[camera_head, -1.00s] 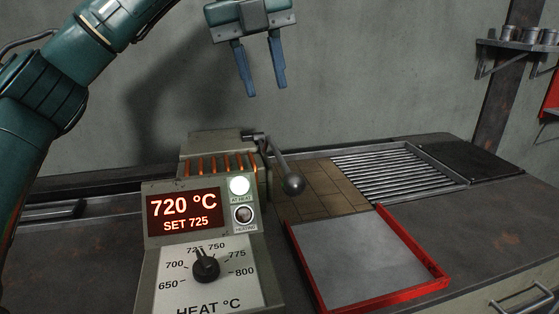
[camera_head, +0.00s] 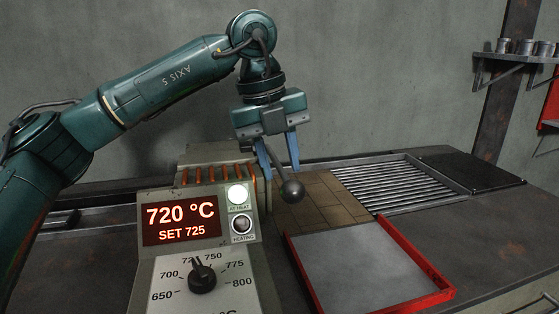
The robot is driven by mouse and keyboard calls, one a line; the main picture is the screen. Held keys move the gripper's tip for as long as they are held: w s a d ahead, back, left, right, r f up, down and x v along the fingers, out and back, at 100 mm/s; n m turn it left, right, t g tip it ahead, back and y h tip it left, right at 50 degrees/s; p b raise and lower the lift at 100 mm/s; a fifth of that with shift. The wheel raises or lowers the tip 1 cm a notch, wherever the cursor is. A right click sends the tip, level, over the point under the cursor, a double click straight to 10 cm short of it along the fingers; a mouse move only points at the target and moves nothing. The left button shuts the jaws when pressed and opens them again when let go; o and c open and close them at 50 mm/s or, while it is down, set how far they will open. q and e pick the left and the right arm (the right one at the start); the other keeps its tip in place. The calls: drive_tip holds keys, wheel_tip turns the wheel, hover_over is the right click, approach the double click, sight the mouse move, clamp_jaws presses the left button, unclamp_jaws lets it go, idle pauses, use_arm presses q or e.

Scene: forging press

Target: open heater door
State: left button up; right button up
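The heater (camera_head: 222,160) stands left of centre, with orange glowing slots along its top. Its front panel display (camera_head: 181,217) reads 720 °C, SET 725, and the AT HEAT lamp is lit white. A lever with a dark ball knob (camera_head: 292,190) sticks out at the heater's right side. My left gripper (camera_head: 279,170) points down at the lever, its two blue fingers apart just behind and above the knob. The lever's arm is mostly hidden by the fingers; I cannot tell whether they touch it. My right gripper is not in view.
A red-rimmed tray (camera_head: 425,262) lies on the bench front right. Tan tiles (camera_head: 335,205) and a roller rack (camera_head: 400,183) lie behind it, with a dark plate (camera_head: 475,168) beyond. A wall shelf (camera_head: 515,58) holds several cups. The wall fills the back.

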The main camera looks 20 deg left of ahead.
use_arm(q)
clamp_jaws()
idle(0.3)
idle(0.4)
